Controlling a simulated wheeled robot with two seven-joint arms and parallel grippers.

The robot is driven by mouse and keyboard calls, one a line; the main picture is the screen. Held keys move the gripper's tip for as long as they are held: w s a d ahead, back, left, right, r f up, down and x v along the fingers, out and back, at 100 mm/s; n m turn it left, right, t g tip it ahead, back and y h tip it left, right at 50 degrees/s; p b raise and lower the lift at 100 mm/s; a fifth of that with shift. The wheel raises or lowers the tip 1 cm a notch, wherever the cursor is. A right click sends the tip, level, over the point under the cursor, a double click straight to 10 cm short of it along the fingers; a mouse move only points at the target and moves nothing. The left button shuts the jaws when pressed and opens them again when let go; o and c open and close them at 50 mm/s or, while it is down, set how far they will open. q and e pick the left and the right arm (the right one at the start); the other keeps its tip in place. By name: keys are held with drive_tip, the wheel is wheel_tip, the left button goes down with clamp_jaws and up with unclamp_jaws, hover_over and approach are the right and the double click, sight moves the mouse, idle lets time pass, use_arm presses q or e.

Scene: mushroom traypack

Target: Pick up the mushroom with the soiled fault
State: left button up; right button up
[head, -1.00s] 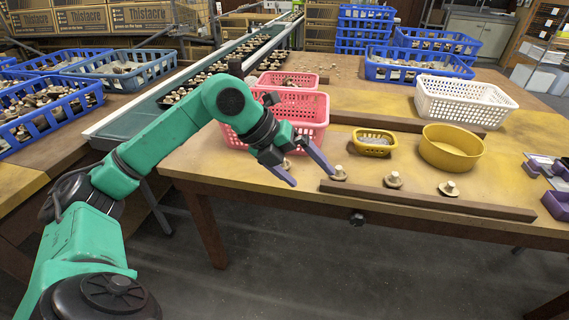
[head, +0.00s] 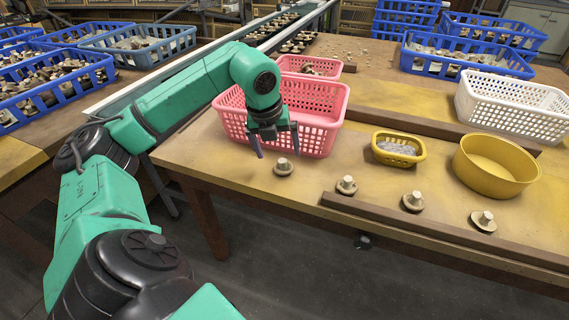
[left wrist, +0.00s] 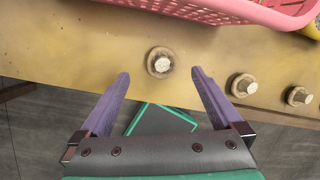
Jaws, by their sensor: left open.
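Several mushrooms lie cap down, stem up, near the front of the table. One mushroom (head: 283,167) sits apart at the left; it also shows in the left wrist view (left wrist: 161,63), ahead of the fingertips. Three more mushrooms, a left one (head: 346,185), a middle one (head: 412,202) and a right one (head: 484,221), stand along a wooden strip. I cannot tell from these views which one is soiled. My left gripper (head: 276,150) is open and empty, above the table close to the leftmost mushroom; its purple fingers (left wrist: 158,82) are spread. My right gripper is not in view.
A pink basket (head: 322,109) stands right behind my left gripper. A yellow basket (head: 400,157), a yellow bowl (head: 495,170) and a white basket (head: 512,108) stand farther right. A wooden strip (head: 440,236) edges the table front. Blue crates (head: 465,62) stand behind.

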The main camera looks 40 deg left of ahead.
sight(282, 161)
use_arm(q)
drive_tip(key=x, duration=0.6)
drive_tip(key=shift+d+r, duration=0.1)
drive_tip(key=c, duration=1)
drive_tip(key=shift+r, duration=0.1)
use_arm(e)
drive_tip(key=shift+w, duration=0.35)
